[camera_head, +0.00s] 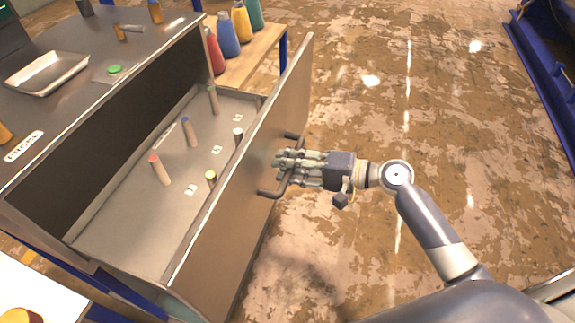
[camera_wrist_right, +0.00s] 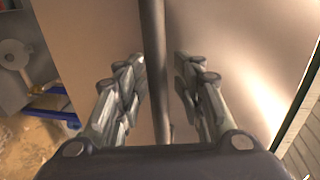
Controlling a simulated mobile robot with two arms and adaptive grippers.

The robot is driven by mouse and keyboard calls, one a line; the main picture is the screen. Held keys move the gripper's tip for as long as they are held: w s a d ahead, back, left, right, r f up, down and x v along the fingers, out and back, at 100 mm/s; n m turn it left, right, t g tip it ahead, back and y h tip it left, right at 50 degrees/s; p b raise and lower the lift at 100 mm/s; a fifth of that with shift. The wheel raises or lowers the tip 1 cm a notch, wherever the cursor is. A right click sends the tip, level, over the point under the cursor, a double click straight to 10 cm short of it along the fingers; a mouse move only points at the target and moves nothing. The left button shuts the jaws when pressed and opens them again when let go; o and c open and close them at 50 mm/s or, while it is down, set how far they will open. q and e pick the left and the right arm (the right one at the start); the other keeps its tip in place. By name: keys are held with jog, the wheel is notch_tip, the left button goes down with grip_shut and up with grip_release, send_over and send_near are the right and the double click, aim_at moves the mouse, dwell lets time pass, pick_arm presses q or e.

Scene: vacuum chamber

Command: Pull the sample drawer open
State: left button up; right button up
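The sample drawer (camera_head: 225,245) stands pulled out from the grey cabinet in the head view, with its interior showing. Its dark bar handle (camera_head: 268,193) is on the outer face of the front panel. My right gripper (camera_head: 287,163) is at this handle. In the wrist view the handle bar (camera_wrist_right: 153,50) runs between the two sets of fingers of my right gripper (camera_wrist_right: 160,75). The fingers stand apart on either side of the bar, with a gap visible on the right side. My left gripper is not in view.
Several capped vials, including a red-capped one (camera_head: 160,170), stand in the drawer. A metal tray (camera_head: 47,72) and green button (camera_head: 114,69) are on the cabinet top. Coloured bottles (camera_head: 228,36) stand on a wooden bench behind. The floor (camera_head: 370,100) to the right is clear.

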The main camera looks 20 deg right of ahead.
jog(key=v, duration=1.2)
dwell(0.4)
jog(key=w+d+f+m+h, duration=0.1)
jog(key=d+f+h, duration=0.2)
jog(key=f, duration=0.6)
jog(key=w+d+f+m+h, duration=0.1)
jog(key=d+f+h, duration=0.15)
jog(key=f, duration=0.55)
jog(key=s+d+f+g+h, duration=0.1)
jog(key=s+d+f+h, duration=0.15)
jog(key=f, duration=0.65)
jog(key=s+d+f+g+h, duration=0.1)
jog(key=s+f, duration=0.3)
jog(key=f, duration=0.5)
jog(key=s+f+n+g+h, duration=0.3)
jog(key=s+f, duration=1)
jog(key=f, duration=0.1)
jog(key=s+a+f+n+g, duration=0.1)
jog(key=s+a+f+n, duration=0.1)
jog(key=s, duration=0.4)
jog(key=s+a+f+n+g, duration=0.1)
jog(key=s+a+f+n, duration=0.2)
jog(key=s, duration=0.3)
jog(key=s+a+f+n+h, duration=0.1)
jog(key=s+a+f+n, duration=0.2)
jog(key=s, duration=0.4)
jog(key=shift+a+f+g, duration=0.3)
jog(key=shift+f+g, duration=0.1)
jog(key=shift+f, duration=0.5)
